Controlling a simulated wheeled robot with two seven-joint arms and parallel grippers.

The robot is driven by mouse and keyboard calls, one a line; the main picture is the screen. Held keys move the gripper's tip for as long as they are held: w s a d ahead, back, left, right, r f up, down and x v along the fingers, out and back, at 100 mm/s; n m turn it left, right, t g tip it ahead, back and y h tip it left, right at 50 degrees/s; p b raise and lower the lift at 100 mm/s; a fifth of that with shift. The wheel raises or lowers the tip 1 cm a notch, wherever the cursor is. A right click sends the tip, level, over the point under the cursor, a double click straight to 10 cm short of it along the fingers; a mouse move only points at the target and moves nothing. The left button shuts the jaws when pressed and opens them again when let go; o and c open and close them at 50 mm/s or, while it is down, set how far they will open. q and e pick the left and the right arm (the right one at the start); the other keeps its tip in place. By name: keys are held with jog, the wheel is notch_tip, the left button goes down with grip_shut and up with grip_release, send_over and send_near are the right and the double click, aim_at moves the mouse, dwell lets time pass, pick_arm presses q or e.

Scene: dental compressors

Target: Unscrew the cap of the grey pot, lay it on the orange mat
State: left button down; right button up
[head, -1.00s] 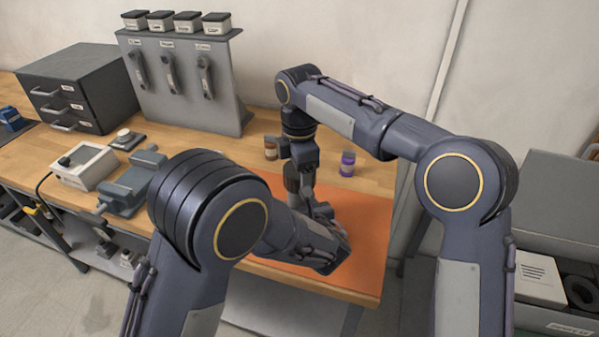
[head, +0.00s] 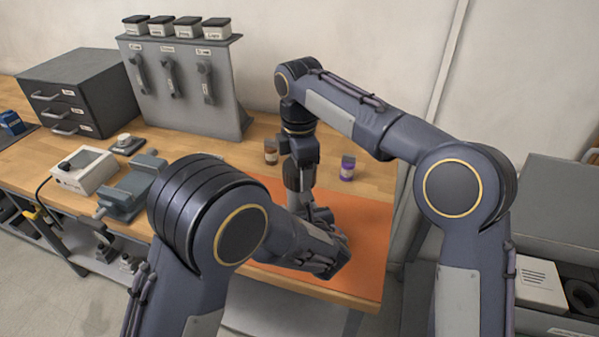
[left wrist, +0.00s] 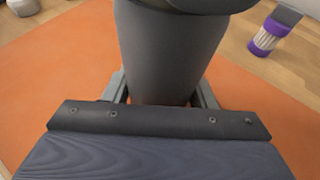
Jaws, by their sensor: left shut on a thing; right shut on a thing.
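The grey pot (left wrist: 170,55) fills the upper middle of the left wrist view as a smooth tapered grey body. My left gripper (left wrist: 162,98) is shut on it, one finger on each side. A dark rounded piece crosses the top of the pot; I cannot tell whether it is the cap. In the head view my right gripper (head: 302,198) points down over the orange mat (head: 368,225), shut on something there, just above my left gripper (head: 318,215). The arms hide the pot and its cap in that view. The mat also shows in the left wrist view (left wrist: 50,75).
A grey vise (head: 130,190), a white box (head: 85,170), a drawer cabinet (head: 85,90) and a tool rack (head: 185,85) are to the left. The mat's right part is clear.

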jog(key=shift+r, duration=2.05)
pick_arm(q)
jog(key=c, duration=0.5)
grip_release()
